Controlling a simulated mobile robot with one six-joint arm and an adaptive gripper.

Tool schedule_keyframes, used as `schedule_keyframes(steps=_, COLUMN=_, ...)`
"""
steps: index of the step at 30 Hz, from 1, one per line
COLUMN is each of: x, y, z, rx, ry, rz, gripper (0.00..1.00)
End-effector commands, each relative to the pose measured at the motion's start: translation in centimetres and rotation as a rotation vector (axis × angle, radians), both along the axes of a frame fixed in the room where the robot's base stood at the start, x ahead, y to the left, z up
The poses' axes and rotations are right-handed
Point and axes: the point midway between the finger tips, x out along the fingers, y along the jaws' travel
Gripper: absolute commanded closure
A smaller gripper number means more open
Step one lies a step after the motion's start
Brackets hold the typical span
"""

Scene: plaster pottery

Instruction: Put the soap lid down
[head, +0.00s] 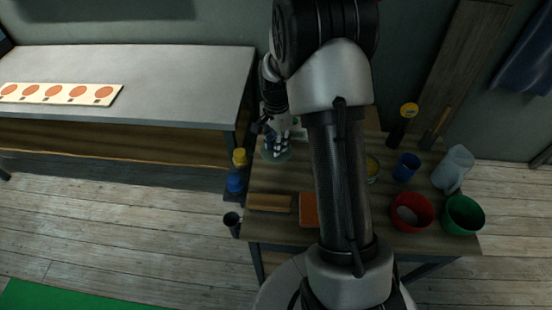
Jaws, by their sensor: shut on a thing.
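My gripper (272,127) is in the head view at the back left of the wooden work table, pointing down and left of my arm. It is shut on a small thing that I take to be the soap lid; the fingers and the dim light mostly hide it. Right below the gripper is a pale greenish, see-through round vessel (277,153) with a white and dark patterned thing at it. I cannot tell whether the held lid touches this vessel or hangs above it.
On the table (262,226) are a wooden block (269,203), an orange block (309,210), a blue cup (406,167), a red bucket (411,212), a green bucket (463,214) and a clear jug (453,169). The grey bench (170,75) is mostly clear.

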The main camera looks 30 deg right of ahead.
Motion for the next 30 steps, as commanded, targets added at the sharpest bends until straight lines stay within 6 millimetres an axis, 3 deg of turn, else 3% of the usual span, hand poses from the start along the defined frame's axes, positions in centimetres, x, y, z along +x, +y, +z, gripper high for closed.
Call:
schedule_keyframes(steps=1, x=-0.1, y=0.0, z=-0.9, rx=0.001, ry=0.002, rz=0.0, gripper=1.0)
schedule_keyframes(steps=8, x=0.0, y=0.0, z=-2.4, rx=0.0, ry=0.001, rz=0.0, gripper=1.0)
schedule_keyframes(steps=15, x=0.0, y=0.0, z=-5.9, rx=0.001, ry=0.001, rz=0.0, gripper=1.0)
schedule_keyframes(steps=27, x=0.0, y=0.0, z=-6.4, rx=0.0, ry=0.0, rz=0.0, gripper=1.0)
schedule_keyframes(steps=28, x=0.0, y=0.0, z=-6.4, rx=0.0, ry=0.0, rz=0.0, gripper=0.75)
schedule_keyframes(steps=30, x=0.0, y=0.0, z=-6.3, rx=0.0, ry=0.0, rz=0.0, gripper=0.71)
